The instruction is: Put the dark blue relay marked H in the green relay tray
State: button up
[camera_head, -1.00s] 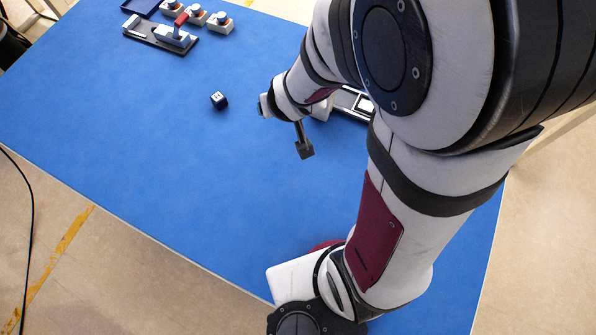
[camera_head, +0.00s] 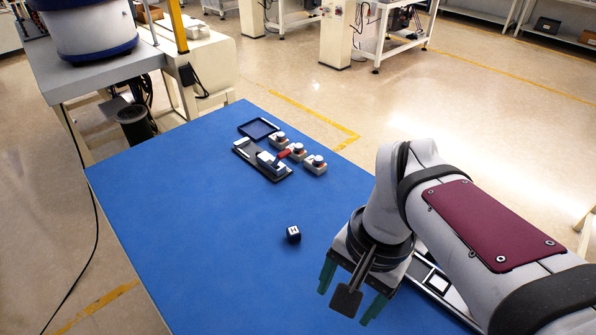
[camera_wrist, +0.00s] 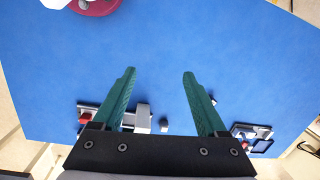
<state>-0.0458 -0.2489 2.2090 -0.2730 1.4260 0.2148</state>
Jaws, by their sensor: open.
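The dark blue relay (camera_head: 293,233) is a small cube with a white H on top, lying alone on the blue table. My gripper (camera_head: 345,306) is open and empty, above the table to the right of and nearer than the relay in the head view. Its two green fingers stand apart in the wrist view (camera_wrist: 159,73). I see no green tray; the one tray (camera_head: 258,129) that shows is dark blue and looks empty.
A clamp fixture (camera_head: 262,160) with a red handle and several grey button blocks (camera_head: 298,152) stand at the table's back. Another fixture (camera_head: 437,283) is partly hidden under my arm. A bowl feeder (camera_head: 90,30) stands at the back left. The table's left half is clear.

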jog(key=w+a+m, duration=0.3)
jog(key=w, duration=1.4)
jog(key=m+h, duration=0.1)
jog(key=m, duration=0.2)
send_near(292, 231)
jog(key=f, duration=1)
jog(key=shift+s+a+f, duration=0.1)
jog(key=shift+a, duration=0.1)
grip_shut()
